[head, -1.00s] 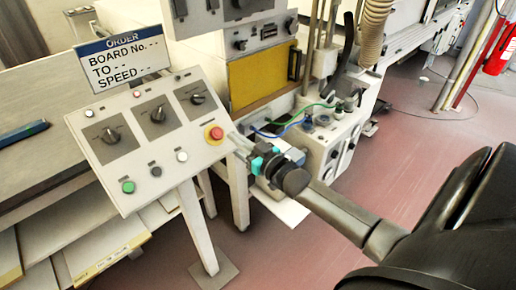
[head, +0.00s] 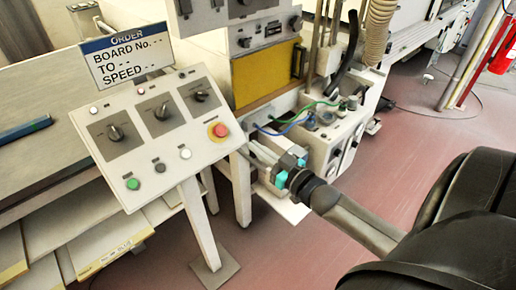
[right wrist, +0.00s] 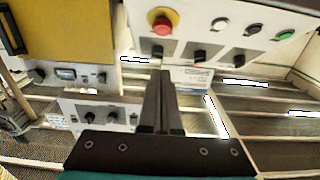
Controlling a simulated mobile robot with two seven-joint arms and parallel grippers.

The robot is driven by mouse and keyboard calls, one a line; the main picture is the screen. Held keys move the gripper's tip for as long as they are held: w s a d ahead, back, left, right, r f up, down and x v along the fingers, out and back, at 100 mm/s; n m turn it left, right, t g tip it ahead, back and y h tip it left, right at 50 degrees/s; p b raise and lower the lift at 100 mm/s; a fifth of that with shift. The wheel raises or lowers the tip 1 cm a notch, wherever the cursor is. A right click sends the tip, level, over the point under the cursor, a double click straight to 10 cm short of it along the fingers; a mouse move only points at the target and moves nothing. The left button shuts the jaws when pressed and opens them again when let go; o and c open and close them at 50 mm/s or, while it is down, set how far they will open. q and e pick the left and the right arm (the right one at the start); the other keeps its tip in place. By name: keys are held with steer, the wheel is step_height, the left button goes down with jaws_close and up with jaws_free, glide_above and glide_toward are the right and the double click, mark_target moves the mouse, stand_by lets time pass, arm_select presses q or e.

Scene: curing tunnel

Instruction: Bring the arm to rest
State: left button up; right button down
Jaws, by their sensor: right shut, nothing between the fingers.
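My right arm comes in from the lower right in the head view. Its gripper (head: 256,149) is shut and empty, in the air just right of the sloped control panel (head: 140,164) and apart from it. The shut fingers (right wrist: 162,90) also show in the middle of the right wrist view, with nothing between them. The panel carries a red button on a yellow ring (head: 218,131), which also shows in the right wrist view (right wrist: 161,22). My left gripper is not in view.
The ORDER sign (head: 126,55) stands above the panel. Behind my gripper is a machine with a yellow door (head: 262,74), green and blue cables, and a low unit with knobs (head: 335,148). A fire extinguisher (head: 504,55) stands far right.

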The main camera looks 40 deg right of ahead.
stand_by(0.4)
steer(key=s+a+f+m+g+h+b, duration=0.15)
steer(key=s+f+g, duration=0.35)
steer(key=f, duration=1.1)
steer(key=s+f+n+g+h+b, duration=0.1)
steer(key=s+f+g+b, duration=0.2)
steer(key=s+f, duration=0.85)
steer(key=s+a+f+n+g+b, duration=0.1)
steer(key=s+a+f+g, duration=0.3)
steer(key=s+f, duration=0.7)
steer(key=s+a+f+n+g+b, duration=0.1)
steer(key=s+a+f+g+b, duration=0.1)
steer(key=s+a+f+g, duration=0.3)
steer(key=s+a+f+y, duration=0.1)
steer(key=s+a+f, duration=0.2)
steer(key=s+f, duration=0.3)
step_height(320, 180, down, 3)
steer(key=shift+s+b, duration=0.25)
steer(key=shift+b, duration=0.05)
steer(key=shift+w+a, duration=0.1)
steer(key=shift+w, duration=0.1)
